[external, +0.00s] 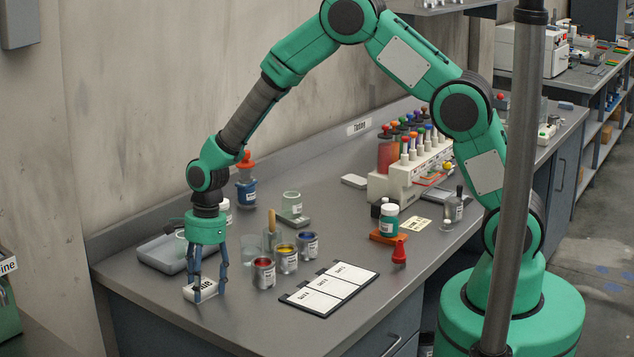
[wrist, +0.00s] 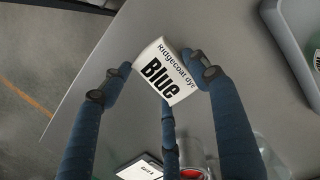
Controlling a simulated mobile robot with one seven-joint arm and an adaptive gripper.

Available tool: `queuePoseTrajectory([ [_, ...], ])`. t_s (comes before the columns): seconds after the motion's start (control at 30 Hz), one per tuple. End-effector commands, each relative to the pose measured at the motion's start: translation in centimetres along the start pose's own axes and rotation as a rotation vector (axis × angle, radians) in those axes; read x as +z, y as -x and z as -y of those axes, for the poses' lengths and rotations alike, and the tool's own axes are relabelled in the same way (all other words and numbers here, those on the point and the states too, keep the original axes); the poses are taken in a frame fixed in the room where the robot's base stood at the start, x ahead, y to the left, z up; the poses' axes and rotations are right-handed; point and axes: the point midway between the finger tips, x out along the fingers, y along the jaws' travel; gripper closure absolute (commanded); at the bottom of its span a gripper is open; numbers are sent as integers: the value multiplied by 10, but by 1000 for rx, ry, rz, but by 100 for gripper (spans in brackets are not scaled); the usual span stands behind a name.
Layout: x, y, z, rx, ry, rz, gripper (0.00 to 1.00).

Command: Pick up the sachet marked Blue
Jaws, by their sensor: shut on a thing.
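The white sachet (external: 207,290) lies between the fingers of my gripper (external: 209,288) near the front left end of the grey counter. In the wrist view the sachet (wrist: 166,72) shows the words "Ridgecoat dye" and a bold "Blue". The blue fingers of my gripper (wrist: 155,82) are shut on it, one at each side, with another finger showing below it. The sachet is at or just above the counter top; I cannot tell whether it touches.
A grey tray (external: 158,259) stands just behind. Open tins of red (external: 263,274), yellow (external: 287,260) and blue paint (external: 308,246) stand to the right. A card with white panels (external: 330,289) lies in front of them. The counter's left edge is close.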

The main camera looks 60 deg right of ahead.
Motion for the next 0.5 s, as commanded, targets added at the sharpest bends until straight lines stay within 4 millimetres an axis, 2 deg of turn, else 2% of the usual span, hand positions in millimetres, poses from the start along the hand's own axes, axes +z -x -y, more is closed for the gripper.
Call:
queuePoseTrajectory([
  [0.17,1,4,1,-2,1,1,68],
  [0.43,7,43,1,-3,1,2,68],
  [0.5,2,43,-10,1,0,0,68],
])
